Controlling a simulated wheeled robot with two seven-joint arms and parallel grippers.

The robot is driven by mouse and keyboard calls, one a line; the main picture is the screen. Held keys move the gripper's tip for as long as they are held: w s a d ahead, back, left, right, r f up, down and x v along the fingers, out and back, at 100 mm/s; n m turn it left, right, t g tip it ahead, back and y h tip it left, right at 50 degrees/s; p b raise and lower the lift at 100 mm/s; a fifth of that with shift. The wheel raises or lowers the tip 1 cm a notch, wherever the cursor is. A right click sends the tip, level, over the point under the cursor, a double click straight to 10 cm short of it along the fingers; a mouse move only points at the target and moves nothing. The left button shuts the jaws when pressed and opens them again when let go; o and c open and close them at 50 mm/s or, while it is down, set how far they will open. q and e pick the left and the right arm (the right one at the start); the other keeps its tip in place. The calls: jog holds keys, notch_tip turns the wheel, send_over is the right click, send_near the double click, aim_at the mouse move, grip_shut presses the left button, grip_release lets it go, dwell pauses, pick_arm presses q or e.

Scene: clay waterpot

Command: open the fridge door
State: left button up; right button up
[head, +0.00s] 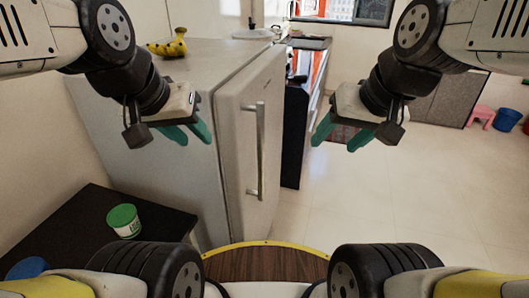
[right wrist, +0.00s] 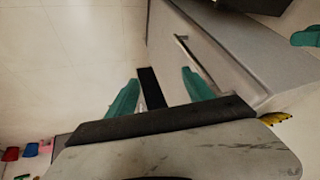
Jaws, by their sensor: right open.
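The light grey fridge (head: 175,85) stands left of centre in the head view, its door (head: 235,130) facing right and looking shut. A long vertical bar handle (head: 260,150) is on the door. My left gripper (head: 197,144) is open and empty in front of the fridge's side, left of the door. My right gripper (head: 332,147) is open and empty, right of the handle and apart from it. The right wrist view shows the door (right wrist: 215,70) and handle (right wrist: 195,58) beyond my right gripper's teal fingers (right wrist: 158,88).
A dark table (head: 75,225) with a green-lidded tub (head: 123,220) stands at the lower left. A dark-sided counter (head: 294,130) stands behind the door.

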jog(key=a+f+m+g, duration=0.1)
jog(key=a+f+m+g+y, duration=0.1)
jog(key=f+g, duration=0.1)
jog(key=a+f+m+g+y, duration=0.1)
jog(key=f, duration=0.1)
jog(key=shift+w+a+m, duration=0.35)
jog(key=shift+w+m, duration=0.05)
jog(key=c, duration=0.3)
jog(key=m+y, duration=1.3)
jog(key=m, duration=0.2)
send_near(261, 144)
jog(key=w+a+f, duration=0.1)
jog(key=a, duration=0.9)
jog(key=shift+w+m, duration=0.3)
jog(key=shift+w, duration=0.15)
jog(key=shift+c, duration=0.2)
grip_shut()
